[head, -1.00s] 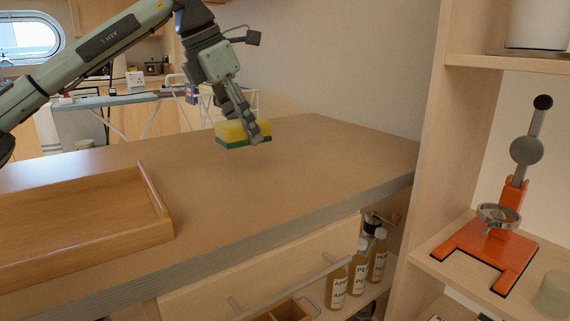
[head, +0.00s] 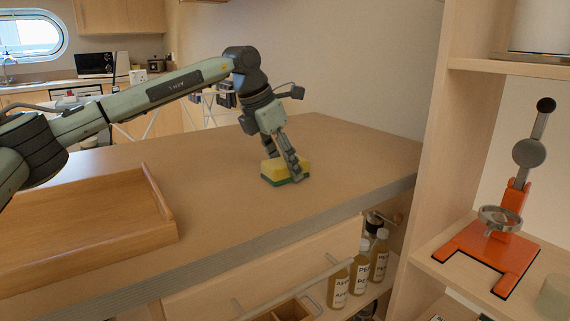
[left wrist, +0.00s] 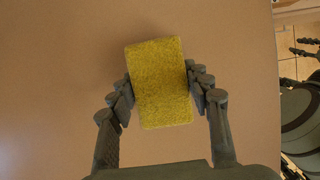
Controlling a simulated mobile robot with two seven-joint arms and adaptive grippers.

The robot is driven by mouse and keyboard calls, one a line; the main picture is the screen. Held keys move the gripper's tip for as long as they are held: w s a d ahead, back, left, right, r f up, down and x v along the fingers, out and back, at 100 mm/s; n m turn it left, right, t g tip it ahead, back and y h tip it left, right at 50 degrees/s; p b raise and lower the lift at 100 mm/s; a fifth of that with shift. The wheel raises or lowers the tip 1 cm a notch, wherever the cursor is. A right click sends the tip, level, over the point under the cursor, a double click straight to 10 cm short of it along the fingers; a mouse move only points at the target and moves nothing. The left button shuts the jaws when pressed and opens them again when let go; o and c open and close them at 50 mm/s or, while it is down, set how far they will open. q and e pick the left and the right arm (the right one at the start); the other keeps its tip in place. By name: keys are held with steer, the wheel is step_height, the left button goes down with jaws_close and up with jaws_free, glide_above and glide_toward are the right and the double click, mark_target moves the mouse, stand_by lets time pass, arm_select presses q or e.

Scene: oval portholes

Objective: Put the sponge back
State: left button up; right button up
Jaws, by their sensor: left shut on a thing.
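The sponge (head: 284,171), yellow on top with a green underside, is at the counter top's surface, right of the wooden tray. I cannot tell for sure whether its underside touches the counter. My left gripper (head: 283,166) points down and is shut on the sponge, one finger on each side. In the left wrist view the sponge (left wrist: 160,84) shows its yellow face between the two fingers (left wrist: 160,90), over plain counter.
A wooden tray (head: 158,208) with a raised rim lies on the counter (head: 225,213) at left. Labelled bottles (head: 360,275) stand on a shelf below the counter. An orange stand (head: 488,255) is on the right shelf. The counter around the sponge is clear.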

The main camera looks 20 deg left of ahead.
arm_select(q)
steer(key=o, duration=0.4)
steer(key=shift+f, duration=0.15)
steer(key=o, duration=0.4)
steer(key=shift+o, duration=0.2)
steer(key=v, duration=1.2)
